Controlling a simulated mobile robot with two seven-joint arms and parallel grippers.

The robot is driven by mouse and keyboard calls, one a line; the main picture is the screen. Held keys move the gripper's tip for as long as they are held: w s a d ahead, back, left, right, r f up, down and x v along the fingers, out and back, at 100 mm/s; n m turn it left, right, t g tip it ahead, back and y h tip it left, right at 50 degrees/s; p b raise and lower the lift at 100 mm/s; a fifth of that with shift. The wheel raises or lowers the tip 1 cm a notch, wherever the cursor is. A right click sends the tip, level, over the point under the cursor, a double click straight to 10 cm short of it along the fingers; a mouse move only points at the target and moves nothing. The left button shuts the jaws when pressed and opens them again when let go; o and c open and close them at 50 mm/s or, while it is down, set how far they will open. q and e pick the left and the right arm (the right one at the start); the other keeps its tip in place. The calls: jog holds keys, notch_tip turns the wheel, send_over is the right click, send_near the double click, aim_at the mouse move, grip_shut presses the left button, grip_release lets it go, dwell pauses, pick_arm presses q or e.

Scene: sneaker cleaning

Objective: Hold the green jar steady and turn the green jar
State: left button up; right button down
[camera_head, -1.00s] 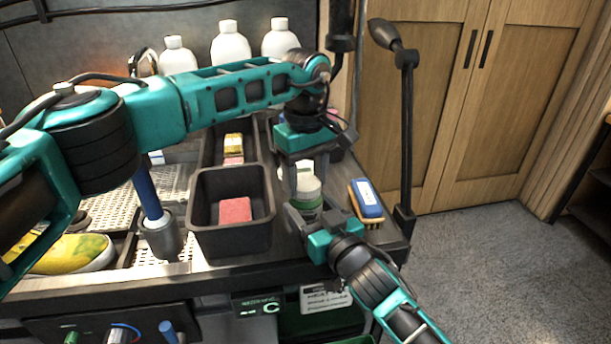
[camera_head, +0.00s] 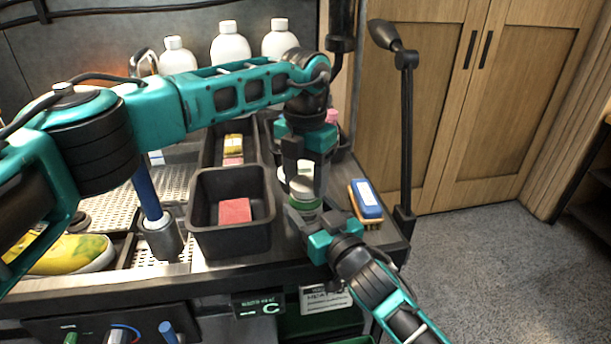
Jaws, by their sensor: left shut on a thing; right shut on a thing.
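The green jar (camera_head: 305,203) stands upright near the right end of the bench, with a green band low down and a pale upper part (camera_head: 301,186). My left gripper (camera_head: 302,178) comes down from above and is shut on the jar's pale top. My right gripper (camera_head: 307,208) comes in from the front right and is shut on the jar's lower body. The fingers of both grippers hide parts of the jar.
A black bin (camera_head: 205,212) with a red sponge (camera_head: 235,212) stands left of the jar. A blue-backed brush (camera_head: 366,199) lies close on the right. Several white bottles (camera_head: 230,45) stand behind. A black lamp-like stand (camera_head: 406,140) rises at the bench's right edge.

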pick_arm(q)
jog(key=n, duration=1.1)
jog(key=shift+n, duration=0.3)
jog(key=n, duration=0.5)
jog(key=shift+n, duration=0.3)
jog(key=n, duration=0.5)
jog(key=shift+r+n, duration=0.1)
jog(key=shift+n, duration=0.2)
jog(key=shift+r, duration=0.2)
jog(key=shift+r, duration=0.9)
